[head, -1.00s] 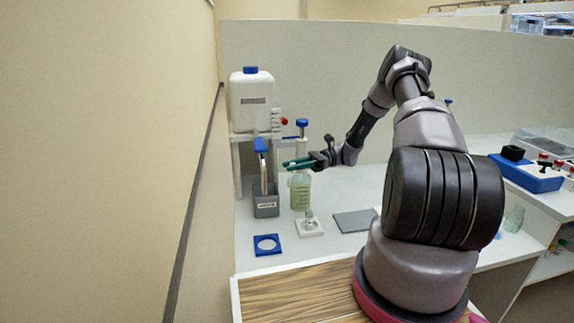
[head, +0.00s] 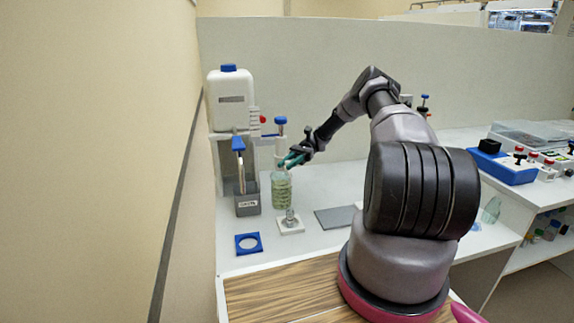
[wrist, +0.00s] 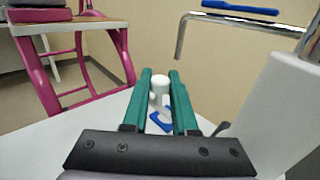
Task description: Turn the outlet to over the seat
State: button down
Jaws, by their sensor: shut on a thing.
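The dispenser stands on the bottle (head: 282,190) of pale green liquid at the bench's left, under a blue cap (head: 281,120). My gripper (head: 284,162) is at the bottle's neck, its green fingers pointing left. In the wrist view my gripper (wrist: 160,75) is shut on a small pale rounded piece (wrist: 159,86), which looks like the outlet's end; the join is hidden. A bent metal tube (wrist: 240,20) crosses above, beside a white column (wrist: 285,110). In front of the bottle lie a white square base (head: 290,229) with a small upright piece, and a blue square ring (head: 238,250); which is the seat is unclear.
A grey holder (head: 247,204) and a white tank (head: 230,98) stand left of the bottle, near the wall. A grey plate (head: 336,217) lies to the right.

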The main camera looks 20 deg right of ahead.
jog(key=shift+r, duration=0.1)
jog(key=c, duration=0.7)
grip_release()
notch_tip(320, 180, up, 10)
jog(key=shift+s, duration=0.1)
dwell(0.6)
